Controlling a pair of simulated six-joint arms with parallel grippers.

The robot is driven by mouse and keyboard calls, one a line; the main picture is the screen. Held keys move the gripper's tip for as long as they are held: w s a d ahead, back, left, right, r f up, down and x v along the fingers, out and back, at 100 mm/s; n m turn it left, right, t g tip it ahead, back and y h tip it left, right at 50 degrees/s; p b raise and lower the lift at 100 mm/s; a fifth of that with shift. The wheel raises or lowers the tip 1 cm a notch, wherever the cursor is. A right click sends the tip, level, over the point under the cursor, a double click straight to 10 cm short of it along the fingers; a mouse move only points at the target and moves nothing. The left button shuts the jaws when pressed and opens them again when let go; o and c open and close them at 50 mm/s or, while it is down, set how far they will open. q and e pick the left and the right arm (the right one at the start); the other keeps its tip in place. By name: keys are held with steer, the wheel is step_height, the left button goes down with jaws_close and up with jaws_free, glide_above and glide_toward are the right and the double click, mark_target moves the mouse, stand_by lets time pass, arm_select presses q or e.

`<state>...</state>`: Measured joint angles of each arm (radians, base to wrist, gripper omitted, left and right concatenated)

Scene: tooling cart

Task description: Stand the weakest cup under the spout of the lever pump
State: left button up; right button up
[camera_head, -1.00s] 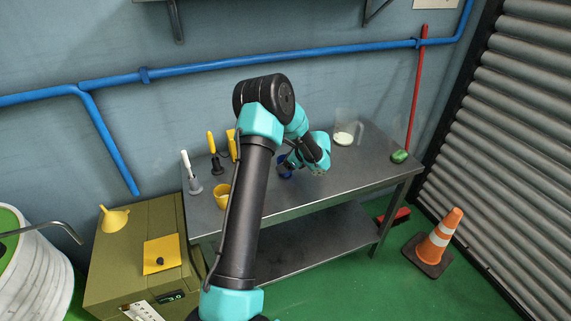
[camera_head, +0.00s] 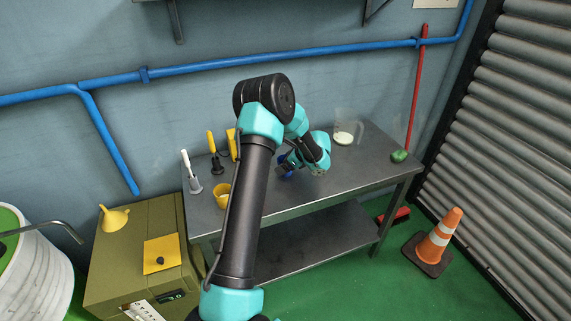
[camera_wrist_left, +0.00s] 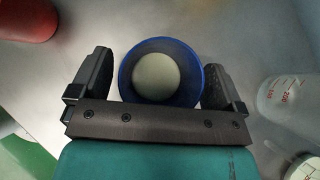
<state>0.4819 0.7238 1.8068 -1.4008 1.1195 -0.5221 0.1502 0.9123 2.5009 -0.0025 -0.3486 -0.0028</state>
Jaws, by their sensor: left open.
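A blue cup (camera_head: 284,171) stands on the metal bench; in the left wrist view (camera_wrist_left: 191,92) I look down into it and see a pale inside. My left gripper (camera_head: 290,163) is open, its two fingers on either side of the cup with visible gaps in the left wrist view (camera_wrist_left: 160,82). A yellow cup (camera_head: 221,194) stands at the bench's front left. A red, round-edged thing (camera_wrist_left: 25,15), possibly another cup, is cut off in the left wrist view. A bent grey pipe (camera_head: 50,225), possibly the pump's spout, reaches from the left edge. I see no clear lever. My right gripper is not in view.
A clear jug (camera_head: 345,128) and a green object (camera_head: 399,156) stand at the bench's right. White-handled (camera_head: 190,172) and yellow-handled (camera_head: 213,152) tools stand at its left. A green box (camera_head: 110,265) with a display carries a yellow plate (camera_head: 161,248) and funnel (camera_head: 115,218).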

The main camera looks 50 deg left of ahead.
arm_select(q)
steer(key=v, duration=1.2)
steer(key=shift+o, duration=0.3)
